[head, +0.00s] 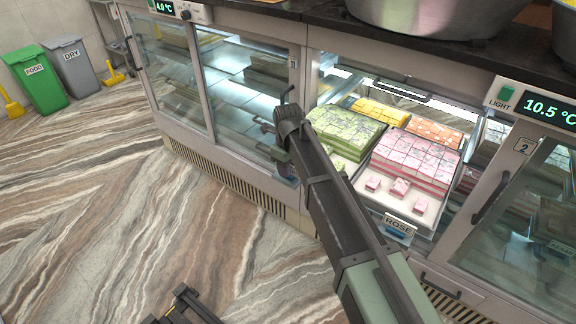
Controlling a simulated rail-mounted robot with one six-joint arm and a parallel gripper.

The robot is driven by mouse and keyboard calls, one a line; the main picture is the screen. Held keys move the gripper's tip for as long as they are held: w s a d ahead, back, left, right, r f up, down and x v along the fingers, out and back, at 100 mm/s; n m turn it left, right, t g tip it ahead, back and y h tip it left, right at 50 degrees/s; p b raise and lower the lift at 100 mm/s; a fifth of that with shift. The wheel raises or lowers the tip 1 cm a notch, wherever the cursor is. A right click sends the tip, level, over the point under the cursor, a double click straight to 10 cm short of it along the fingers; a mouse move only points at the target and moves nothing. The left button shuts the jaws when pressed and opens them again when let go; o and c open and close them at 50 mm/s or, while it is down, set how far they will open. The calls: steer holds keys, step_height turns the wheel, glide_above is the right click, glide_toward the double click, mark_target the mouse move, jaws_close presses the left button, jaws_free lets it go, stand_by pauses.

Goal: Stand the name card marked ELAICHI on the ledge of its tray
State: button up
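I cannot make out a card marked ELAICHI in the head view. A card marked ROSE (398,226) stands at the front of the tray with pink sweets (415,160). Green sweets (345,130) lie to the left of the pink ones, and my arm hides the front of their tray. My arm reaches from the lower right up to the display case. The dark end parts near my gripper (283,158) are small and partly behind the arm, so neither the fingers nor anything held can be made out.
Yellow sweets (380,111) and orange sweets (434,132) lie behind. Case doors with handles flank the sweets, including a glass door marked 2 (520,190). A steel pan (425,15) stands on the counter top. A green FOOD bin (38,80) and grey DRY bin (72,66) stand far left.

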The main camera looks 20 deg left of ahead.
step_height(320, 180, up, 11)
steer(key=p, duration=1.1)
steer(key=shift+f, duration=0.15)
